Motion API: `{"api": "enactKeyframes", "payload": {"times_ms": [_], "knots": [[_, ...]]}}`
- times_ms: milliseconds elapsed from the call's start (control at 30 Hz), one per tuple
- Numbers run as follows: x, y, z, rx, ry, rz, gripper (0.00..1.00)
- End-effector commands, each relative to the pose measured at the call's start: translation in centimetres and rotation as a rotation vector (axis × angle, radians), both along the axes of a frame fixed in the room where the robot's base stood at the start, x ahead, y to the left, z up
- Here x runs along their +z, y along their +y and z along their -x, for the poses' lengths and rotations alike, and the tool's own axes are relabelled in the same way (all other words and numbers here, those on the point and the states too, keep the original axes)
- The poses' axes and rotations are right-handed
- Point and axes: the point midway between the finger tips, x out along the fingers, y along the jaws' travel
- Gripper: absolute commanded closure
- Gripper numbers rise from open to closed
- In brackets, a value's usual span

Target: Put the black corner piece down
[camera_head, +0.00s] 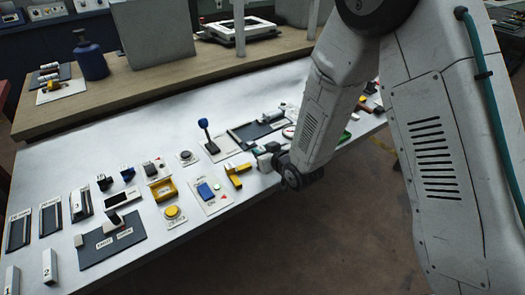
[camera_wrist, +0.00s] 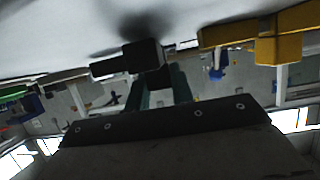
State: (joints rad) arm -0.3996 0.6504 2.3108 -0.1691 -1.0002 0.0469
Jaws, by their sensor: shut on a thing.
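My gripper (camera_wrist: 158,82) is shut on the black corner piece (camera_wrist: 128,61), which shows as a dark L-like shape at the fingertips in the wrist view. A dark shadow lies on the white tabletop right by the piece, so it is close to the surface; I cannot tell whether it touches. In the head view my gripper (camera_head: 260,152) is low at the table's front edge, right of the yellow piece (camera_head: 236,174). The black piece is too small to make out there.
The yellow piece is near my gripper in the wrist view (camera_wrist: 265,46). A blue-knobbed lever (camera_head: 206,134), a panel with a blue button (camera_head: 207,194) and a grey tray (camera_head: 112,241) stand to the left. Bare white table (camera_head: 110,150) lies behind the left-hand objects.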

Motion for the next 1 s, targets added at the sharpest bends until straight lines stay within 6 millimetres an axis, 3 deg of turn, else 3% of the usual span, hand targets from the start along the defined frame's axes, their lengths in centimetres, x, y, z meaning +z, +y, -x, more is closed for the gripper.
{"api": "enactKeyframes", "payload": {"times_ms": [133,167,233,633,1000], "knots": [[-0.4,-0.1,0.0,-0.001,0.0,0.0,1.0],[-0.5,-0.1,0.0,-0.001,0.0,0.0,0.74],[-0.4,-0.2,0.0,-0.002,0.0,0.0,0.55],[0.0,-0.7,0.6,-0.003,-0.001,0.0,0.55],[2.4,-2.9,5.5,-0.004,0.0,-0.001,0.55]]}}
